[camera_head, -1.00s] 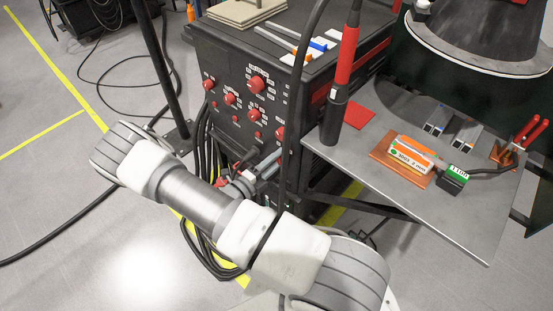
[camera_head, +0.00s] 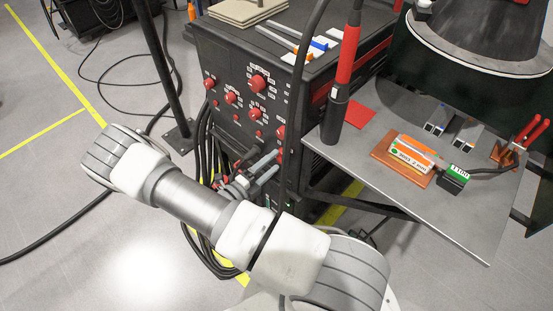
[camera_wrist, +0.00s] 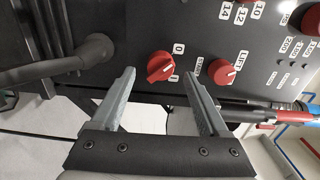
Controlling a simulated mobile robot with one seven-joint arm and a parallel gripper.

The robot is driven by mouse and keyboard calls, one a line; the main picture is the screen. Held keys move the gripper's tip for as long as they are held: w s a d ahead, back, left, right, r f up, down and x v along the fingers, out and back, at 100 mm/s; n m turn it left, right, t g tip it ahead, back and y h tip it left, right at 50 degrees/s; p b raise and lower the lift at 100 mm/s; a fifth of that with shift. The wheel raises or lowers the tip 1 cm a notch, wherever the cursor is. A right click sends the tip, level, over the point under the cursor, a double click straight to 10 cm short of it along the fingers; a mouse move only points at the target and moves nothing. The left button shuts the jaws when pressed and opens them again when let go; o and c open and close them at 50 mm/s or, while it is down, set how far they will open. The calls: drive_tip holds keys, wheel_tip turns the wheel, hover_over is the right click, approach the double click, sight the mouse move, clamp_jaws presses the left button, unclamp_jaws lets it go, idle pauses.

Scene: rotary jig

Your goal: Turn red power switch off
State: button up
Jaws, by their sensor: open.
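The red power switch (camera_wrist: 160,67) is a round red knob on the dark panel in the wrist view, between the labels 0 and 1. I cannot tell how far the fingertips are from the panel. In the head view the black machine (camera_head: 235,95) carries several red knobs on its front. My arm partly covers the lower panel there, and I cannot make out the power switch clearly.
A second red knob (camera_wrist: 222,72), labelled LIFT, sits just right of the power switch. A thick dark cable with a plug (camera_wrist: 95,50) is at the left. A grey side table (camera_head: 450,220) stands right of the machine, and dark cables hang below its front.

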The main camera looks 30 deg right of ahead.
drive_tip(key=v, duration=1.4)
drive_tip(key=shift+s+a, duration=0.15)
drive_tip(key=shift+a, duration=0.2)
drive_tip(key=shift+r, duration=0.1)
